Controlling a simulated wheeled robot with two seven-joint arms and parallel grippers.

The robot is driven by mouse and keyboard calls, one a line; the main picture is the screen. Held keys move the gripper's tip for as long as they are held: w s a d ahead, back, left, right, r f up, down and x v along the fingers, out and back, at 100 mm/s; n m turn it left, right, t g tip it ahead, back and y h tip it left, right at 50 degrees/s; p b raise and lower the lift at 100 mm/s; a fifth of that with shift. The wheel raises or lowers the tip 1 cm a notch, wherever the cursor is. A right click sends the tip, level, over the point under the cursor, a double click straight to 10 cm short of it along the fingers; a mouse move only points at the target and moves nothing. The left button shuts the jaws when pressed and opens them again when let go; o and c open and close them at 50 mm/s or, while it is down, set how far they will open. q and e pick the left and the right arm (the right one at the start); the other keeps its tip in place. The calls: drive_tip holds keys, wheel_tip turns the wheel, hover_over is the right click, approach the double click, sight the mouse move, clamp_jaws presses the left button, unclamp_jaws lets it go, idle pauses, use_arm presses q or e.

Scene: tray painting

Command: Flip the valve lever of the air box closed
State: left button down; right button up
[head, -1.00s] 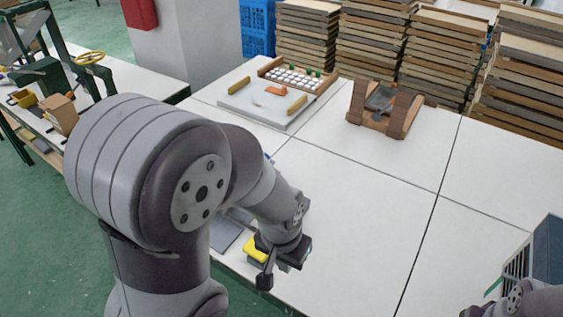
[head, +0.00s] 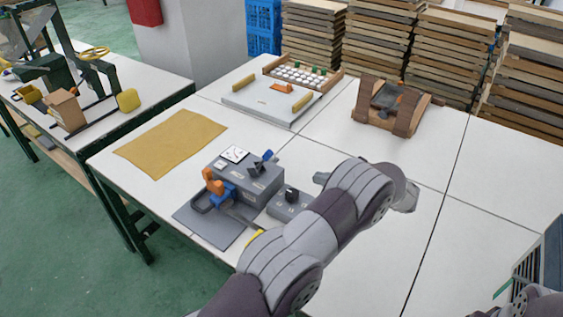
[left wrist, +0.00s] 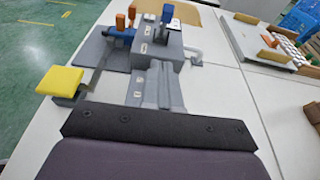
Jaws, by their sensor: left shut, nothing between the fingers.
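The grey air box (head: 262,185) stands on a grey base plate (head: 208,228) near the table's front edge. It shows in the left wrist view (left wrist: 172,48) too. A blue-ended lever (head: 266,156) sticks up, tilted, from the box top; it also shows in the left wrist view (left wrist: 167,14). Orange and blue parts (head: 214,184) sit at its left end. My left gripper (head: 320,178) is right of the box, shut and empty, apart from the lever. My own arm hides part of the area in front. My right gripper is out of view.
A yellow pad (left wrist: 60,82) is by the front edge. A tan cloth (head: 170,142), a white tray (head: 262,105) and a brown wooden stand (head: 388,108) lie beyond.

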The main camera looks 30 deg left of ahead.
use_arm(q)
drive_tip(key=p, duration=0.3)
approach(263, 160)
drive_tip(key=shift+s+d+f, duration=0.1)
drive_tip(key=shift+s+f, duration=0.05)
drive_tip(key=shift+f, duration=0.65)
drive_tip(key=shift+w+a+r+p, duration=0.1)
drive_tip(key=shift+a+r+p, duration=0.35)
drive_tip(key=shift+a, duration=0.4)
drive_tip(key=shift+w+a+r+p, duration=0.1)
drive_tip(key=shift+a+r+p, duration=0.3)
drive_tip(key=shift+a, duration=0.45)
drive_tip(key=shift+r, duration=0.1)
